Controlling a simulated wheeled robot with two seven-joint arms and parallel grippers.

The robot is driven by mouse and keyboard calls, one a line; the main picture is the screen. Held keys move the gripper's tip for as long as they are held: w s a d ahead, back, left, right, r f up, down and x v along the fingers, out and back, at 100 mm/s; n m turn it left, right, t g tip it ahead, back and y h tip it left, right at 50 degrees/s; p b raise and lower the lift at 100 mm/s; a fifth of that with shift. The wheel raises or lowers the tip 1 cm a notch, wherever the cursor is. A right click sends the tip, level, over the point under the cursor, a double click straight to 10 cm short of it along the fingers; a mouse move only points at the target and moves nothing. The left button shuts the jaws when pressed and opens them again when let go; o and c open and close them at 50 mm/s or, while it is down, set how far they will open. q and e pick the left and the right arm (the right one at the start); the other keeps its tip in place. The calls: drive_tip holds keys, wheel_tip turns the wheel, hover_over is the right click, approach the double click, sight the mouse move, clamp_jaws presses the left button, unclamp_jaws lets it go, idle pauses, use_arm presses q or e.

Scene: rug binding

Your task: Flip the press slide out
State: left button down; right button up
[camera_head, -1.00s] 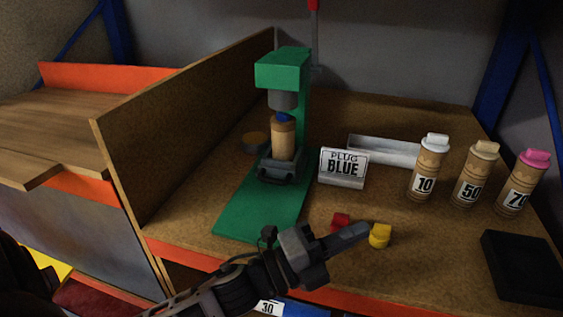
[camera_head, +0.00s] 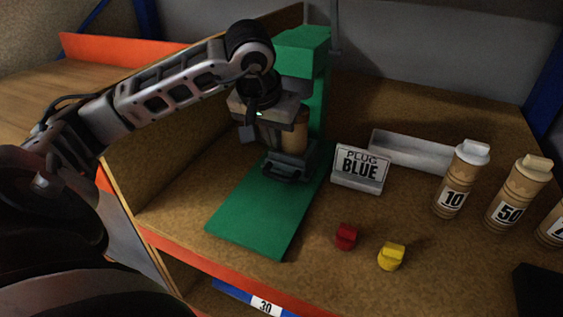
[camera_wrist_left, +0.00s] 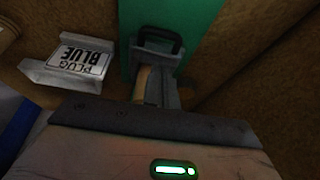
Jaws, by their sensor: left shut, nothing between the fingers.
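The green press (camera_head: 303,60) stands on its green base plate (camera_head: 250,215). The dark grey slide (camera_head: 290,168), with a loop handle at its front, sits low in the press; it also shows in the left wrist view (camera_wrist_left: 158,45). A tan wooden cylinder (camera_head: 300,132) stands upright on the slide, partly hidden by my gripper. My left gripper (camera_head: 268,143) is shut and empty, pointing down in front of the press head, just above and left of the slide handle. I cannot tell whether it touches anything. My right gripper is out of view.
A "PLUG BLUE" sign (camera_head: 360,168) stands right of the press, before a white tray (camera_head: 410,150). A red plug (camera_head: 346,236) and a yellow plug (camera_head: 391,256) lie near the front edge. Labelled bottles (camera_head: 452,195) stand right. A wooden partition (camera_head: 165,150) bounds the left.

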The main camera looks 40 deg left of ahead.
sight(280, 164)
use_arm(q)
drive_tip(key=shift+f, duration=0.1)
drive_tip(key=x, duration=1)
drive_tip(key=shift+w+d, duration=0.1)
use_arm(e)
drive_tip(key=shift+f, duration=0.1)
